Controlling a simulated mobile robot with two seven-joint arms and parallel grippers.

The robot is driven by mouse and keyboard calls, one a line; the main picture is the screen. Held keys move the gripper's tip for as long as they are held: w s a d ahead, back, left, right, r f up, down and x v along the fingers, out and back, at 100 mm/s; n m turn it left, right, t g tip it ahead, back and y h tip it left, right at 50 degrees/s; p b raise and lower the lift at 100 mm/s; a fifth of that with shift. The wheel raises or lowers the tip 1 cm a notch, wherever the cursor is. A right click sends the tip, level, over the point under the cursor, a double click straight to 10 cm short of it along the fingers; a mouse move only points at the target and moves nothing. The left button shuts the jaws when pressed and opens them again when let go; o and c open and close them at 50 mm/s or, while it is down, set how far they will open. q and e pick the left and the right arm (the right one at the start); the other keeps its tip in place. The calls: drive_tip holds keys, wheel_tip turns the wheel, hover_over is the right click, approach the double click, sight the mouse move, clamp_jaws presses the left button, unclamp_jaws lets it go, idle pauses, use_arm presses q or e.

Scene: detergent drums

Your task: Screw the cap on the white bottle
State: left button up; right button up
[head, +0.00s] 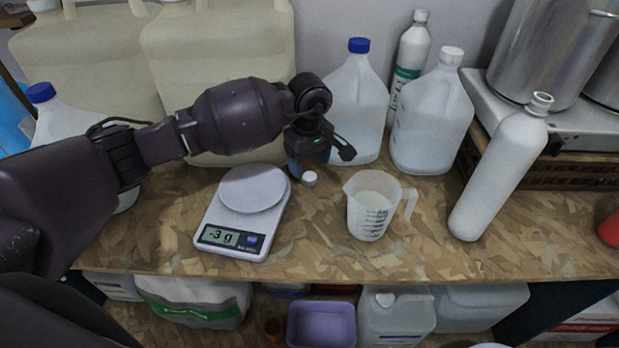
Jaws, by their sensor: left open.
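The white bottle (500,175) stands on the right part of the table, slanting to the right in the picture. Its neck at the top has no cap on it. A small white cap (309,179) lies on the table between the scale and the measuring jug. My left gripper (320,163) is open, with its fingers spread just above and around the cap in the picture. I cannot tell whether a finger touches the cap. My right gripper is out of view.
A kitchen scale (243,212) reads -3 g. Behind stand a blue-capped jug (357,100), a white-capped jug (432,118) and a green-labelled bottle (409,60). A steel pot (550,50) is at the back right. The front right tabletop is clear.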

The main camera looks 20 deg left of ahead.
sight(309, 176)
use_arm(q)
wheel_tip(309, 176, down, 4)
drive_tip(key=shift+f+b, duration=0.1)
drive_tip(key=shift+b, duration=0.5)
drive_tip(key=shift+c, duration=0.3)
drive_tip(key=c, duration=0.9)
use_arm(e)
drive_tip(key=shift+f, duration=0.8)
